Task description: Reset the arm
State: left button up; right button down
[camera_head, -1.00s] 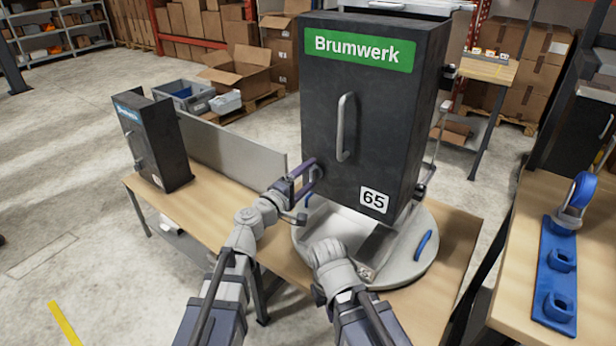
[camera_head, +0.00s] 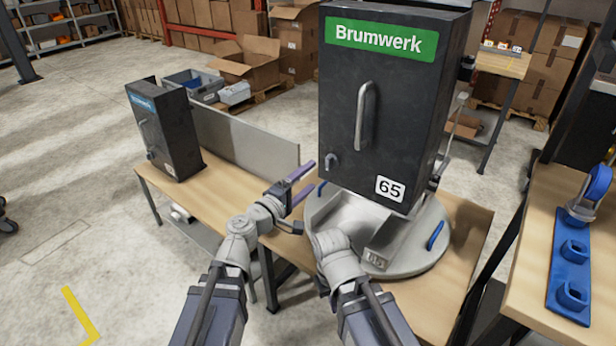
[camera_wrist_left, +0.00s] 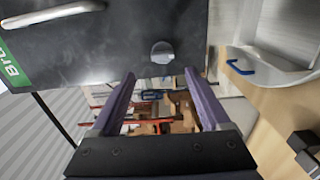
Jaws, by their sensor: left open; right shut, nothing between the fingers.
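The tall black Brumwerk dispenser (camera_head: 385,120) with a green sign and a "65" label stands above a grey round base (camera_head: 425,262). A small metal knob (camera_head: 332,162) sits at the lower left of its front, below the long vertical handle (camera_head: 364,115). My left gripper (camera_head: 312,176) is open and empty, just left of and below the knob, apart from it. In the left wrist view the knob (camera_wrist_left: 162,52) lies beyond the spread fingers (camera_wrist_left: 160,90). My right arm reaches over the near edge of the base; its fingers are hidden behind the wrist.
A smaller black dispenser (camera_head: 165,130) stands on the wooden table (camera_head: 222,187) at the left, beside a grey panel (camera_head: 245,140). At the right, another table (camera_head: 535,225) bears a blue holder (camera_head: 570,265). Cardboard boxes stand behind.

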pick_arm(q)
jog(key=s+a+f+m+g+y, duration=0.1)
jog(key=s+f+m+g+y, duration=0.1)
jog(key=s+f+m+g, duration=0.35)
jog(key=s+f+m+g+y, duration=0.1)
jog(key=s+f+m+g, duration=0.15)
jog(key=f, duration=0.65)
jog(key=s+a+f+m+g+y, duration=0.1)
jog(key=s+a+f+g+y, duration=0.25)
jog(key=a, duration=0.35)
jog(key=s+a+f+m+g+y, duration=0.2)
jog(key=s+a+f+y, duration=0.2)
jog(key=a, duration=0.3)
jog(key=s+d+m+g+y, duration=0.1)
jog(key=s+d+m, duration=0.15)
jog(key=d, duration=0.25)
jog(key=s+d+m, duration=0.1)
jog(key=s+d, duration=0.2)
jog(key=d, duration=0.3)
notch_tip(320, 180, up, 14)
jog(key=p, duration=1.4)
jog(key=shift+s+a, duration=0.15)
jog(key=shift+a, duration=0.05)
